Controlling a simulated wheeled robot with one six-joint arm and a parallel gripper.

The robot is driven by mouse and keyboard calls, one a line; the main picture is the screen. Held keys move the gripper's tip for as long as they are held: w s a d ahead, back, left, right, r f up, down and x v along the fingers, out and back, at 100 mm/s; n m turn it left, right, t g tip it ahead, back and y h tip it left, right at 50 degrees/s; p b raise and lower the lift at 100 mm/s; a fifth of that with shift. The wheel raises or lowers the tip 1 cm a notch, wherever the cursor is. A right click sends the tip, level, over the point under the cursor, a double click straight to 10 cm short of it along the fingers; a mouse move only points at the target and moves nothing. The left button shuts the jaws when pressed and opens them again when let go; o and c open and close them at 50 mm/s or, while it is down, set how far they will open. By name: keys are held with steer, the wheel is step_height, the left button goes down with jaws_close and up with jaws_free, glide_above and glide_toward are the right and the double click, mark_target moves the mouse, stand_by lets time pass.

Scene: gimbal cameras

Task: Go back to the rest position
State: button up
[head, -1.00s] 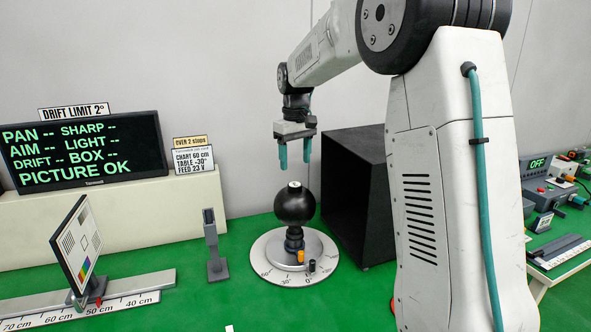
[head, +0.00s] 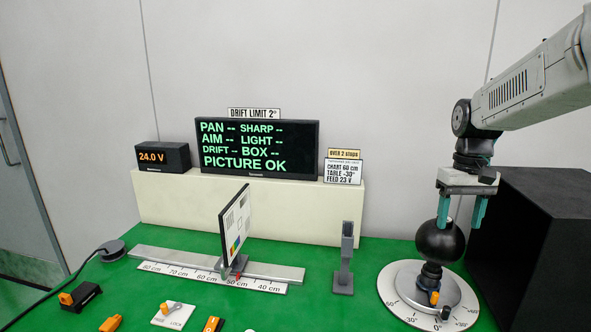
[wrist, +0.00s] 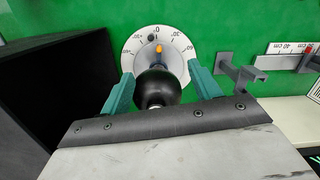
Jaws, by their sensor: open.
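My gripper (head: 461,224) is open, pointing down at the black ball-shaped camera (head: 438,243) on the round dial table (head: 394,290). In the head view its teal fingertips overlap the ball's upper part. No contact shows. The dial table (wrist: 133,47) lies beyond the ball in that view, with an orange knob (wrist: 159,48) on it.
A large black box (head: 535,250) stands close to the right of the ball. A grey post (head: 345,262) and a test chart (head: 235,225) on a ruler rail (head: 165,257) stand to the left. A status screen (head: 260,147) is behind. Several small parts lie on the green bench at front left.

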steer(key=s+a, duration=0.3)
steer(key=s, duration=0.6)
steer(key=s+a+t, duration=0.1)
steer(key=s+a, duration=0.2)
steer(key=s, duration=0.6)
steer(key=s+a+t, duration=0.1)
steer(key=s+a, duration=0.2)
steer(key=s, duration=0.7)
steer(key=shift+a+f, duration=0.15)
steer(key=shift+a, duration=0.2)
steer(key=shift+s, duration=0.1)
